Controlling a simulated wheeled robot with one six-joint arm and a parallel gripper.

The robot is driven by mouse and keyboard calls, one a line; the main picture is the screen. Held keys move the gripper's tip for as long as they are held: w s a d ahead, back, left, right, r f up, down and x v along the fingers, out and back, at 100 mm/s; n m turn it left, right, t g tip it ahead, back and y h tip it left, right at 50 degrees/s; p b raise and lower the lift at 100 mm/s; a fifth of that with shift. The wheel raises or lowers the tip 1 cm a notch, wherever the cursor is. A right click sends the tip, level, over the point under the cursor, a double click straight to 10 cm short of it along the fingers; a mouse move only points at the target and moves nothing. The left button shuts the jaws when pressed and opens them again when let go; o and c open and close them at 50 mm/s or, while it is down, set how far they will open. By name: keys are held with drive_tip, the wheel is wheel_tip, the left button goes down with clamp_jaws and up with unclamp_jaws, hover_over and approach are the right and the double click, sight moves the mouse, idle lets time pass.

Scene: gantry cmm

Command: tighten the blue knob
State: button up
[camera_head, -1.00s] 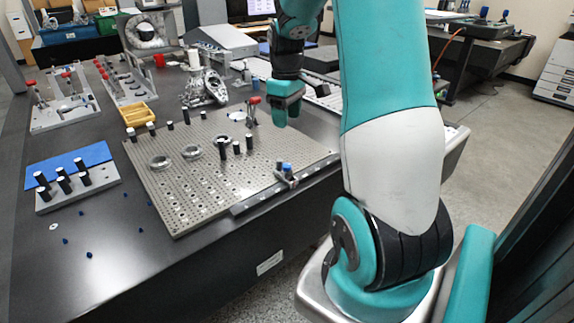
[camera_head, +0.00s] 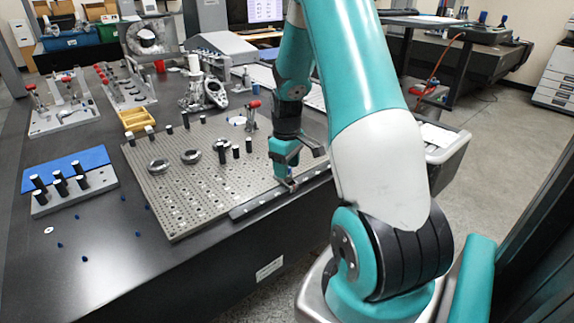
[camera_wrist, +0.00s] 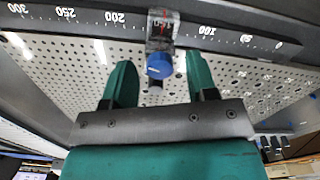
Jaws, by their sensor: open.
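The blue knob (camera_wrist: 159,66) shows in the wrist view on a small clear-and-grey slider (camera_wrist: 160,28) that sits across a dark scale bar (camera_wrist: 215,38). My gripper (camera_wrist: 160,84) is open, with one teal finger on each side of the knob and a gap to each. I cannot tell how far the fingertips reach along the knob's height. In the head view my gripper (camera_head: 283,172) is at the front right edge of the perforated plate (camera_head: 190,207), over the scale bar (camera_head: 262,203). It mostly hides the knob there.
Black posts and metal rings (camera_head: 190,157) stand on the plate, left of my gripper. A red-topped clamp (camera_head: 252,112) stands behind it. A block of black pins (camera_head: 75,192) and a yellow tray (camera_head: 138,118) lie farther left.

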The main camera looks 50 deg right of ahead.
drive_tip(key=shift+c, duration=0.3)
drive_tip(key=c, duration=0.9)
drive_tip(key=shift+r+m+p, duration=0.15)
drive_tip(key=shift+m+p, duration=0.2)
drive_tip(key=shift+m, duration=0.45)
drive_tip(key=o, duration=1)
drive_tip(key=shift+c, duration=0.2)
wheel_tip(320, 180, up, 17)
drive_tip(key=p, duration=0.2)
